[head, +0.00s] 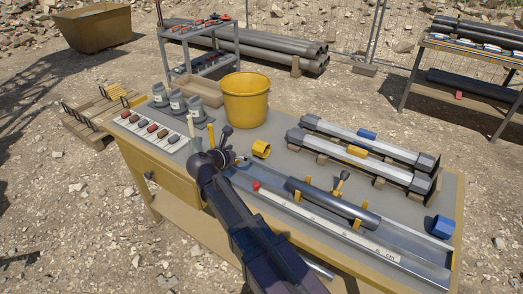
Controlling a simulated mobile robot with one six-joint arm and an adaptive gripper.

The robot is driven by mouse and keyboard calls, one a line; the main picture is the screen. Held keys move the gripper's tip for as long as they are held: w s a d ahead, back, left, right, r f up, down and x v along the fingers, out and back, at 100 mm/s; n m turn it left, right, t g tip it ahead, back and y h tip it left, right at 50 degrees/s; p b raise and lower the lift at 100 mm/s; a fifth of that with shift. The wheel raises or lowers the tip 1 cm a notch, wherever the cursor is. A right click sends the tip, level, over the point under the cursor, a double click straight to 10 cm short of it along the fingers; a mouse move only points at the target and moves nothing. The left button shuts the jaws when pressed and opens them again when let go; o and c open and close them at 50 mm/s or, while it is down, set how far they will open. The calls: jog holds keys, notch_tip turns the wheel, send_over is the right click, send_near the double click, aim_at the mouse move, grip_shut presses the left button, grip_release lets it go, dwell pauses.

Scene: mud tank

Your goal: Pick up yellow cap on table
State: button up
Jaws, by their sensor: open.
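A short yellow cap (261,148) lies on its side on the grey table top (280,133), just right of the yellow bucket's base, with its round opening showing. My gripper (224,148) is at the end of my dark arm, which reaches in from the bottom of the view. It is left of the yellow cap and apart from it, near the table's left part. It is open, with nothing seen in it. Its fingers are small and partly hidden by my wrist.
A yellow bucket (246,99) stands behind the cap. Grey-lidded bottles (178,104) and a sample rack (150,130) are at the left. Metal core tubes (362,150) lie to the right, a dark pipe (335,203) in front. A blue cap (443,227) is at the right edge.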

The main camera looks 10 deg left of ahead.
aim_at(260, 145)
jog(key=shift+b+x, duration=1.55)
jog(key=shift+x, duration=2.65)
jog(key=shift+w+f, duration=0.1)
jog(key=shift+f, duration=0.05)
jog(key=shift+b+x, duration=1.1)
jog(key=shift+x, duration=1.4)
jog(key=c, duration=1.1)
